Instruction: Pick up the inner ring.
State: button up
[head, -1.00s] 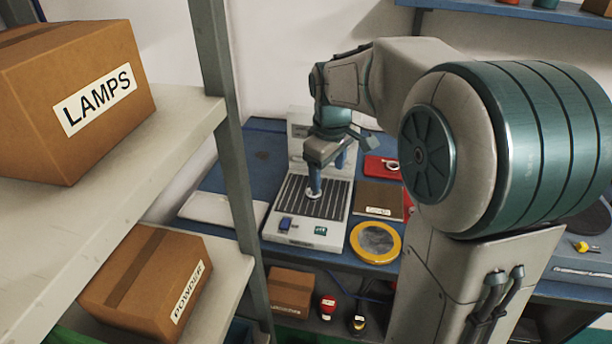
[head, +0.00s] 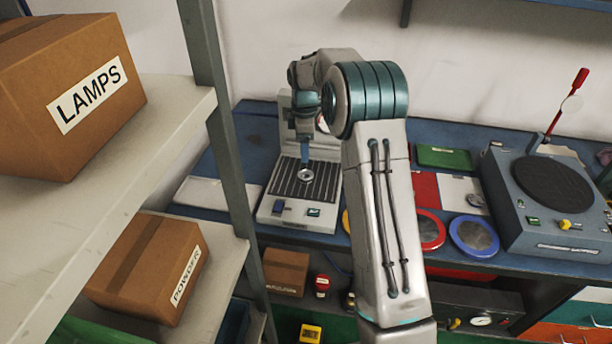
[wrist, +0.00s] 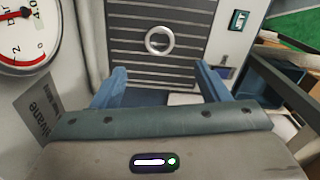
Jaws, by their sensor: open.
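The inner ring (head: 306,179), a small silvery metal ring, lies flat on the dark slatted plate (head: 325,181) of a light grey bench machine. In the wrist view the ring (wrist: 149,46) shows whole, lying on the slats beyond my fingertips and roughly centred between them. My gripper (head: 305,161) is above the plate, close to the ring in the head view. In the wrist view my gripper (wrist: 160,72) has its two blue fingers spread wide with nothing between them. The ring is apart from the fingers; the exact height above it is hard to tell.
The machine's column (head: 284,120) rises behind the plate. A dial gauge (wrist: 20,40) shows at the wrist view's left edge. A shelf post (head: 222,130) with boxes stands left. Red (head: 431,230) and blue (head: 474,237) round dishes and a turntable device (head: 550,190) lie right.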

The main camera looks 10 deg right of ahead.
aim_at(306, 178)
notch_tip(306, 178, down, 10)
jog(key=shift+d+p, duration=0.1)
jog(key=shift+p, duration=0.75)
jog(key=c, duration=1.1)
jog(key=shift+c, duration=0.6)
jog(key=shift+r, duration=0.15)
